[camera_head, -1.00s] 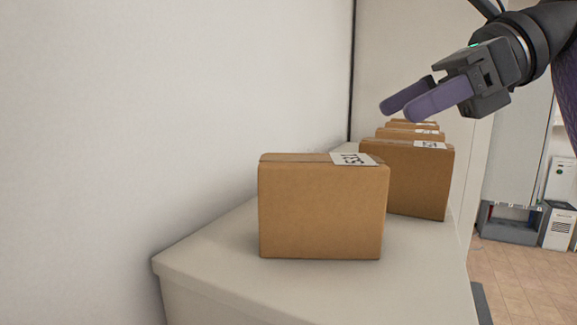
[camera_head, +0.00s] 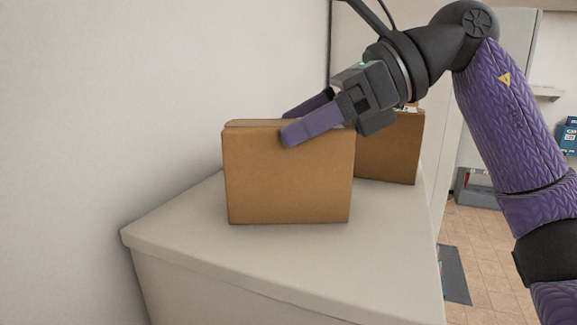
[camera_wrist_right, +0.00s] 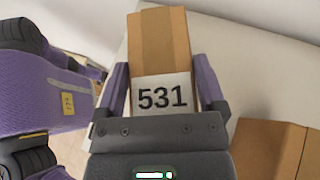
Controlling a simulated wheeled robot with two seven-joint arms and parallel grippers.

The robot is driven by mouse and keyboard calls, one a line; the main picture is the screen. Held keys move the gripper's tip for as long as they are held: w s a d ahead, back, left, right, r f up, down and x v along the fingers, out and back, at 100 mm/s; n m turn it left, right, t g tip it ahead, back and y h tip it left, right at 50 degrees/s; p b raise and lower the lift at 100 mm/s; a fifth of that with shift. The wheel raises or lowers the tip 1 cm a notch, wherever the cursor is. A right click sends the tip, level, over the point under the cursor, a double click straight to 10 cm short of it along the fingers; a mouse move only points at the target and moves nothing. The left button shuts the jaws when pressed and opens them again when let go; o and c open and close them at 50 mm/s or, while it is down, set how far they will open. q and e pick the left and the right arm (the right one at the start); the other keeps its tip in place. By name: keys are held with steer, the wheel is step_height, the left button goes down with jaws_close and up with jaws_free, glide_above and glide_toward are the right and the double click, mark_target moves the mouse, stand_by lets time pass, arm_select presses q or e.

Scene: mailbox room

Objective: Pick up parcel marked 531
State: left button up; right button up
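The brown parcel marked 531 (camera_head: 285,180) stands upright on the light shelf top (camera_head: 210,255), nearest in the head view. Its white 531 label (camera_wrist_right: 162,95) shows in the right wrist view, but my gripper hides it in the head view. My right gripper (camera_head: 305,120) is open at the parcel's top edge. One finger is in front of the near face and the other is toward the far side. In the right wrist view the parcel (camera_wrist_right: 160,45) lies between the fingers; I cannot tell whether they touch it. My left gripper is not in view.
Another brown parcel (camera_head: 390,150) stands behind, partly hidden by my right gripper; a brown box (camera_wrist_right: 265,150) also shows at the lower right in the right wrist view. A white wall (camera_head: 120,110) borders the shelf on the left. Bare shelf lies in front of the parcel.

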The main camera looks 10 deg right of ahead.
jaws_close()
steer(key=shift+r, duration=0.1)
